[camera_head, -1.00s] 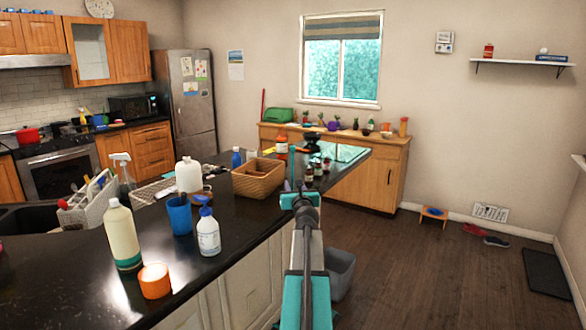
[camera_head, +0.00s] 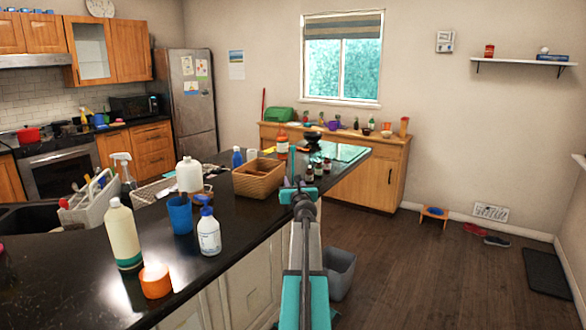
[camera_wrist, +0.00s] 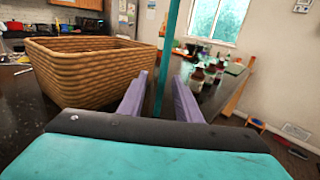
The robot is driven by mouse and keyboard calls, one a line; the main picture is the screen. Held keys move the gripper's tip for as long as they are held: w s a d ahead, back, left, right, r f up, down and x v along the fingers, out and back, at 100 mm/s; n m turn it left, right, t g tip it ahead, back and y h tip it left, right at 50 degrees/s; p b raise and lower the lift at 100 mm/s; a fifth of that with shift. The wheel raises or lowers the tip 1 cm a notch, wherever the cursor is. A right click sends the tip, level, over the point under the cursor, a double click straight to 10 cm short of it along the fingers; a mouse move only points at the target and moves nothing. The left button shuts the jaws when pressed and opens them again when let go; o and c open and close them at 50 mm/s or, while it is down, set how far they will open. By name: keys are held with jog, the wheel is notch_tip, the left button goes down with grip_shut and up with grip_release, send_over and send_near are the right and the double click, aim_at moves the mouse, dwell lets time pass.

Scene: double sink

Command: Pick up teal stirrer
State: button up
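The teal stirrer (camera_head: 292,163) is a thin upright rod that rises just beyond my gripper in the head view. In the wrist view the stirrer (camera_wrist: 168,50) runs nearly vertically, leaning slightly, between my two purple fingers. My gripper (camera_wrist: 160,75) points forward over the counter, with a visible gap on each side of the rod. The fingers look open and do not appear to pinch it. In the head view my gripper (camera_head: 298,184) hides the rod's lower part.
A wicker basket (camera_wrist: 95,75) stands close to the left of my fingers; it also shows in the head view (camera_head: 258,178). Several small dark bottles (camera_wrist: 205,75) stand to the right. The black counter (camera_head: 240,225) ends on the right above open floor.

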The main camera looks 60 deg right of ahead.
jog(key=shift+x, duration=2.4)
jog(key=shift+s+f, duration=0.1)
jog(key=shift+f, duration=0.05)
jog(key=shift+c, duration=0.3)
jog(key=shift+d, duration=0.1)
grip_shut()
